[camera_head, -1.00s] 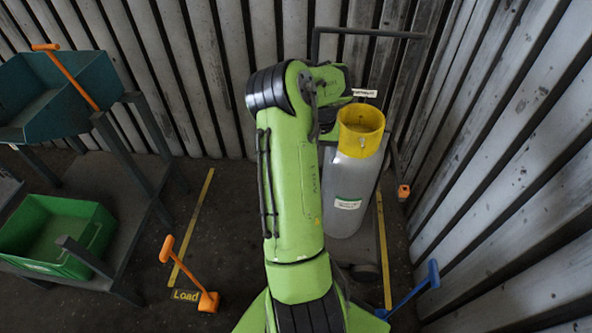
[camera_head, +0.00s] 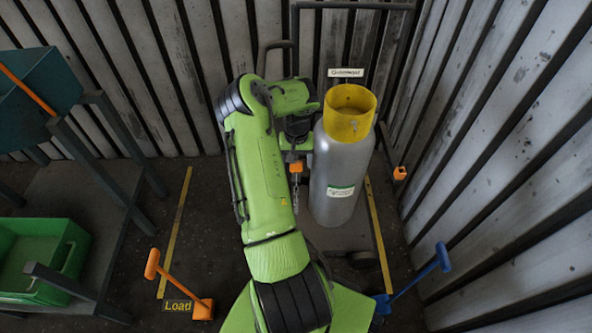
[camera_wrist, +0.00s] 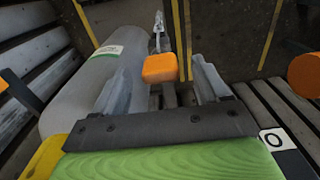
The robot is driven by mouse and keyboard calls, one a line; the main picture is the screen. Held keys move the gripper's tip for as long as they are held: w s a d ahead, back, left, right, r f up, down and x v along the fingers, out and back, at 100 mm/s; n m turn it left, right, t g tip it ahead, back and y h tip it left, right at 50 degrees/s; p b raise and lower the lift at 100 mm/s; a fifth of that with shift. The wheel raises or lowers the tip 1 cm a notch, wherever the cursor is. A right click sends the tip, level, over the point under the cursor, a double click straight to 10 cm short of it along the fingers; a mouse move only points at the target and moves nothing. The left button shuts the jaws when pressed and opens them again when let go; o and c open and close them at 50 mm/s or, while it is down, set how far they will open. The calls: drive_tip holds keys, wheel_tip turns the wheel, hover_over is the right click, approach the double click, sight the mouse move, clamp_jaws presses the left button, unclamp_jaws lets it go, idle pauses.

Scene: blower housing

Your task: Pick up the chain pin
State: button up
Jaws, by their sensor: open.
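The chain pin shows as an orange block (camera_head: 296,168) with a grey chain hanging below it, left of the grey cylinder (camera_head: 333,185) with its yellow collar. In the wrist view the orange block (camera_wrist: 160,68) appears between the two grey fingers of my gripper (camera_wrist: 163,85), with the chain running away beyond it. The fingers are apart, and I see a gap on both sides of the block. In the head view my gripper (camera_head: 297,138) is just above the pin, partly hidden by my arm. I cannot tell how deep the block sits between the fingers.
The cylinder stands close to the right of my gripper in front of a dark frame. A small orange block (camera_head: 400,173) is on the right wall. Orange (camera_head: 165,270) and blue (camera_head: 443,257) handles rise from the floor. A green bin (camera_head: 40,255) sits on a rack at left.

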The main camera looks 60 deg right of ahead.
sight(296, 167)
wheel_tip(296, 167, down, 4)
drive_tip(key=shift+r+b, duration=0.15)
drive_tip(key=shift+b, duration=0.45)
drive_tip(key=shift+r, duration=0.1)
drive_tip(key=c, duration=1.1)
wheel_tip(296, 167, up, 10)
drive_tip(key=p, duration=0.4)
drive_tip(key=shift+c, duration=0.3)
